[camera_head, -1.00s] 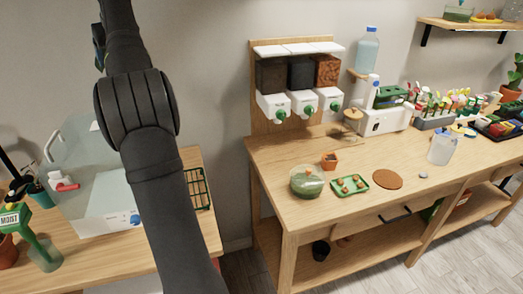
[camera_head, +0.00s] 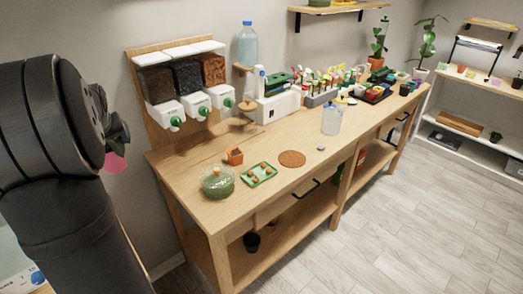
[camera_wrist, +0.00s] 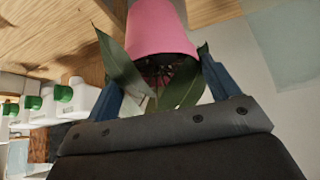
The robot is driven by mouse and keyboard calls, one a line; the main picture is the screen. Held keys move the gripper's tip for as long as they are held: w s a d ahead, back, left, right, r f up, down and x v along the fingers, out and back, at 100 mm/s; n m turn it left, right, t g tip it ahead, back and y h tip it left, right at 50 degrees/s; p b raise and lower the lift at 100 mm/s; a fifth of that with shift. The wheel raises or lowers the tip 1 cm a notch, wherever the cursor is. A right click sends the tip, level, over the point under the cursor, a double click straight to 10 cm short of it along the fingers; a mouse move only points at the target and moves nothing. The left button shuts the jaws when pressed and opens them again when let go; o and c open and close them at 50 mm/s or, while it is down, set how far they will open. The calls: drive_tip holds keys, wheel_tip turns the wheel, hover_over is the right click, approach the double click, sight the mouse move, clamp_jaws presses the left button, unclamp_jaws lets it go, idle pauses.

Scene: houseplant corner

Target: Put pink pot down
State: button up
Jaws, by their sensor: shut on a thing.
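The pink pot (camera_wrist: 162,28) is in my gripper (camera_wrist: 163,85), seen at the top middle of the wrist view. My blue fingers stand either side of its rim, partly covered by long green leaves. The pot's open, dark end and leaves face the wrist camera. In the head view a small pink part of the pot (camera_head: 115,163) shows at the left, just below my wrist, held in the air left of the wooden workbench (camera_head: 185,205). My arm hides most of the gripper there.
On the workbench are a green-filled glass bowl (camera_head: 217,182), a small orange pot (camera_head: 234,156), a green tray (camera_head: 251,181) and a round brown mat (camera_head: 292,159). Dispensers (camera_head: 188,85) stand at the back left. Some bare wood lies near the front edge.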

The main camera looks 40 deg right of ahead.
drive_tip(key=s+a, duration=0.4)
drive_tip(key=w+d+m+g+h, duration=0.1)
drive_tip(key=d+m+h, duration=0.3)
drive_tip(key=d, duration=2.7)
drive_tip(key=s+d+f+m+g, duration=0.15)
drive_tip(key=s+d, duration=0.35)
drive_tip(key=d, duration=0.5)
drive_tip(key=s+d+f+m, duration=0.1)
drive_tip(key=s+d+m, duration=0.2)
drive_tip(key=s+d, duration=0.5)
drive_tip(key=s+d+f+m+g, duration=0.1)
drive_tip(key=s+d+f+m, duration=0.15)
drive_tip(key=d, duration=0.95)
drive_tip(key=w+a+f+n, duration=0.1)
drive_tip(key=w+f, duration=0.9)
drive_tip(key=shift+w+a+h, duration=0.2)
drive_tip(key=shift+w+h, duration=0.05)
drive_tip(key=shift+h, duration=0.15)
drive_tip(key=shift+f+t, duration=0.2)
drive_tip(key=shift+t, duration=0.05)
